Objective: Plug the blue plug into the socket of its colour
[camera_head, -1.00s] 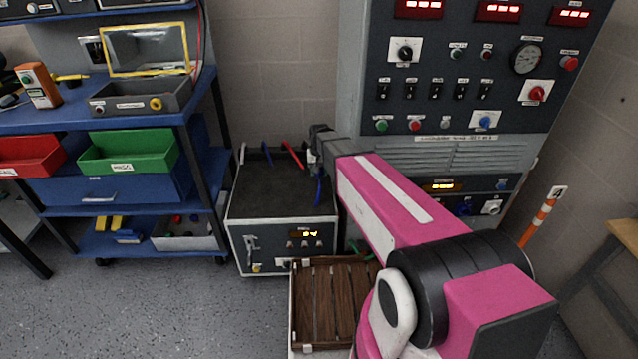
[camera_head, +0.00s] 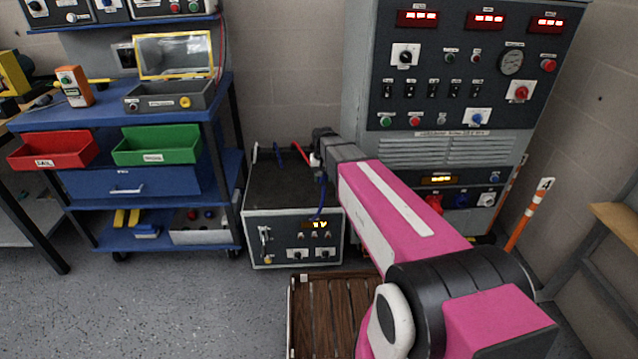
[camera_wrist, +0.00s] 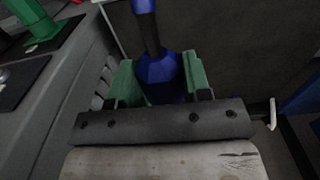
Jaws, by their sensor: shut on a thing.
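The blue plug (camera_wrist: 160,75) is between the green finger pads of my gripper (camera_wrist: 160,82) in the wrist view, and my gripper is shut on it. A dark shaft and blue end extend from it toward the top of that view. In the head view my gripper (camera_head: 320,150) is over the right side of the dark-topped box, and a blue cable (camera_head: 322,200) hangs below it. On the lower cabinet panel, a blue socket (camera_head: 461,200) sits between a red fitting (camera_head: 434,203) and a white one (camera_head: 486,200). My arm hides part of the cabinet front.
The dark-topped box (camera_head: 262,215) stands left of the tall cabinet (camera_head: 368,95). A brown slatted crate (camera_head: 312,315) lies before it. A blue shelf cart (camera_head: 80,120) stands at left. An orange-white post (camera_head: 530,215) stands at right. Floor is clear at lower left.

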